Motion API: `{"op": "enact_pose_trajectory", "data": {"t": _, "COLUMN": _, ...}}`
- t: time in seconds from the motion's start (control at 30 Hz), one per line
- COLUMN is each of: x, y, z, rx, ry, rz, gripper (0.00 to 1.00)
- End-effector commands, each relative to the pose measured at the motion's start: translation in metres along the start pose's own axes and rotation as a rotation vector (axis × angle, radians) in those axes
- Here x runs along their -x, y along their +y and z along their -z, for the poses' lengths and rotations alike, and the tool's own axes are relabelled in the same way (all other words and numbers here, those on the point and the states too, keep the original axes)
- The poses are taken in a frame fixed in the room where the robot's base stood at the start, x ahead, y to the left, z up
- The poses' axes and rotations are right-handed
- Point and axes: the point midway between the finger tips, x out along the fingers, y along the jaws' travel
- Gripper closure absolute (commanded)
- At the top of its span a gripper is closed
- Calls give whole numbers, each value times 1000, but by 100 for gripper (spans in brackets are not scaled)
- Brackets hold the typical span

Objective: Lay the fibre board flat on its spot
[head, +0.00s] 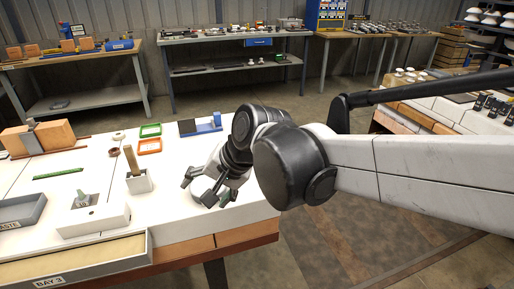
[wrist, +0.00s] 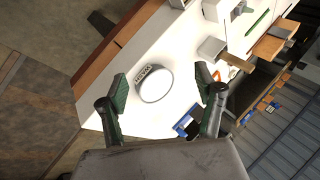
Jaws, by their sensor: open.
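My gripper (head: 203,188) is low over the right end of the white bench. In the wrist view my gripper (wrist: 162,82) has its two green-padded fingers spread apart with nothing held between them. The gripper hides this spot in the head view. I cannot tell for sure which thing is the fibre board; brown upright boards (head: 56,134) stand at the bench's left.
A white box (head: 92,219) and grey trays (head: 95,262) are at the front left. The bench edge is close by.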

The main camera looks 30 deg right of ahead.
Motion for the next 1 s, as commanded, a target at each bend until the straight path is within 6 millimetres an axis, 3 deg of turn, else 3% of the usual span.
{"op": "enact_pose_trajectory", "data": {"t": 0.3, "x": 50, "y": 73, "z": -14, "rx": 446, "ry": 166, "rz": -176, "gripper": 34}}
{"op": "enact_pose_trajectory", "data": {"t": 0.5, "x": 66, "y": 102, "z": -18, "rx": 642, "ry": 216, "rz": -268, "gripper": 34}}
{"op": "enact_pose_trajectory", "data": {"t": 1.0, "x": 73, "y": 109, "z": -18, "rx": 705, "ry": 228, "rz": -299, "gripper": 34}}
